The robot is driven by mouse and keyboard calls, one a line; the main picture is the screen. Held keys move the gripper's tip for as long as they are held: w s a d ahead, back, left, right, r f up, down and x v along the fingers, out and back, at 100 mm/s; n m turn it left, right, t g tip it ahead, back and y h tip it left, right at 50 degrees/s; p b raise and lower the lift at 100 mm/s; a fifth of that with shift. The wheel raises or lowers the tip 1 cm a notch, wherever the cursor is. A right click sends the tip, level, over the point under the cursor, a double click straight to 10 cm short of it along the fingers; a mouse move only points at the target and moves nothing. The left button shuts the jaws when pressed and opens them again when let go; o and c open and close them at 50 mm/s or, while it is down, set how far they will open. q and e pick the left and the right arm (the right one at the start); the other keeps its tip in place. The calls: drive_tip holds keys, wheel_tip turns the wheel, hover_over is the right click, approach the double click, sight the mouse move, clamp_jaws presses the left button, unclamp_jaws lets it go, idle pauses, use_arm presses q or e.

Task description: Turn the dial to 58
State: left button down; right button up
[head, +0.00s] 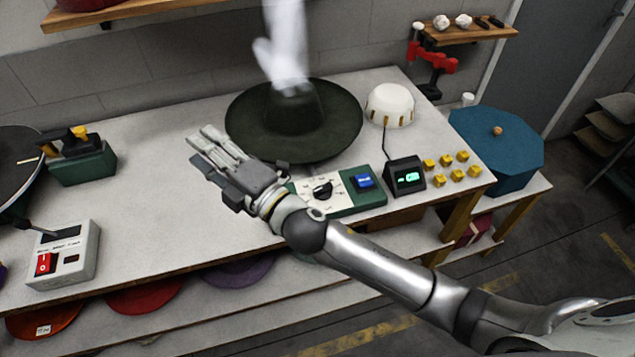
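The black dial (323,189) sits on the white face of a green control box (359,202) on the workbench, with tick marks around it. A blue button (363,181) is to its right. A small black display (405,177) beside the box glows green; its reading is too small to make out. My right gripper (201,146) is to the left of the dial, pointing to the upper left and apart from the dial. It appears to hold nothing; its finger gap is unclear. Its wrist covers the left edge of the box. My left gripper is not in view.
A dark wide-brimmed hat (294,121) lies behind the box, under a whitish steam-like shape (287,45). A white dome (389,105), several yellow cubes (446,166) and a switch box (63,255) are on the bench (170,212).

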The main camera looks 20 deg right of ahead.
drive_tip(key=s+a+r+n+g+y, duration=0.25)
drive_tip(key=a+n+g+y, duration=0.4)
drive_tip(key=n, duration=0.45)
drive_tip(key=n+g+h, duration=1)
drive_tip(key=n+h, duration=0.9)
drive_tip(key=n, duration=0.3)
approach(322, 188)
drive_tip(key=shift+t, duration=0.25)
wheel_tip(322, 188, down, 8)
drive_tip(key=p, duration=0.3)
drive_tip(key=shift+s+d+r, duration=0.1)
drive_tip(key=shift+s+r, duration=0.05)
drive_tip(key=shift+r, duration=0.05)
drive_tip(key=shift+f+p, duration=0.35)
drive_tip(key=shift+f, duration=0.4)
